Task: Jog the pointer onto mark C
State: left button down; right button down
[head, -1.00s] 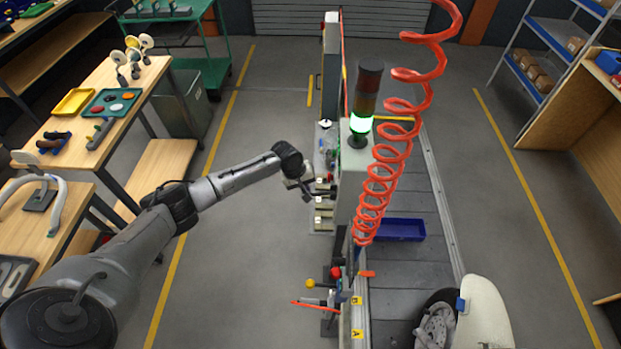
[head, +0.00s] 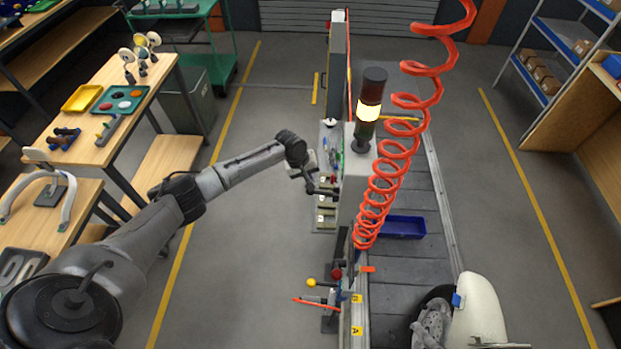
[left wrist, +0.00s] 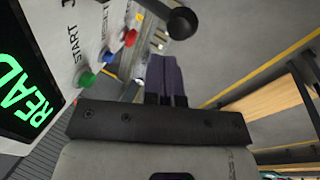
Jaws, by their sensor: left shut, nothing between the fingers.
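My left gripper (head: 322,190) reaches the grey control cabinet's near side in the head view. In the left wrist view its dark fingers (left wrist: 166,98) are shut, with nothing between them. That view shows a panel with a green button (left wrist: 87,78), a blue button (left wrist: 107,55) and a red button (left wrist: 130,37), apart from the fingertips. "START" is printed beside the green one. The display (left wrist: 25,95) shows green "READ", cut off by the frame edge. An orange tab (head: 367,269), possibly the pointer, sits at the conveyor's edge. Yellow labels (head: 357,331) are nearer; one reads A. I cannot make out mark C.
The stack light (head: 370,105) glows amber. A red coiled hose (head: 383,190) hangs beside it. A blue tray (head: 403,228) is on the slat conveyor (head: 395,285). A white shell (head: 482,315) stands at lower right.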

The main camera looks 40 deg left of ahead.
pick_arm(q)
jog(key=b+v, duration=0.1)
jog(key=v, duration=0.8)
jog(key=shift+r, duration=0.2)
jog(key=shift+d, duration=0.15)
dwell(0.7)
dwell(0.6)
